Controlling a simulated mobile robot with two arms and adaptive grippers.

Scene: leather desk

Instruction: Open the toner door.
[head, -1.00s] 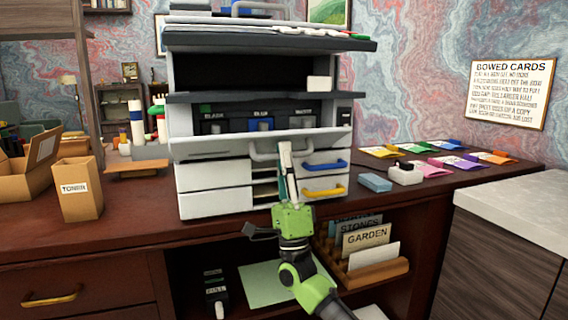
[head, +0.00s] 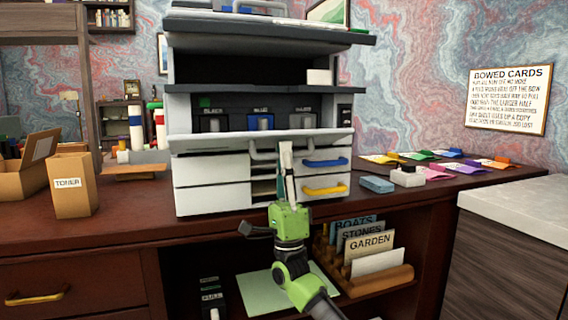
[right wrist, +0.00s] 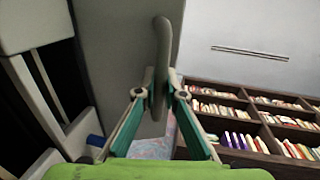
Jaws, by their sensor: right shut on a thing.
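The printer (head: 212,200) stands on the desk. Its toner door (head: 205,143) is a pale panel hinged low, tilted down and outward, with the dark toner bay (head: 262,118) showing behind it. The bay holds several labelled slots. My right gripper (head: 286,155) is shut on the door's grey handle (head: 262,152). In the right wrist view the handle (right wrist: 162,50) runs between the two fingers of my right gripper (right wrist: 160,95), beside the grey door panel (right wrist: 118,45). My left gripper does not show.
A toner box (head: 72,195) and an open carton (head: 22,175) stand at left. Drawers with a blue handle (head: 325,162) and a yellow handle (head: 325,189) sit below the door. A card rack (head: 372,280) is under the desk. A blue block (head: 377,184) lies to the right.

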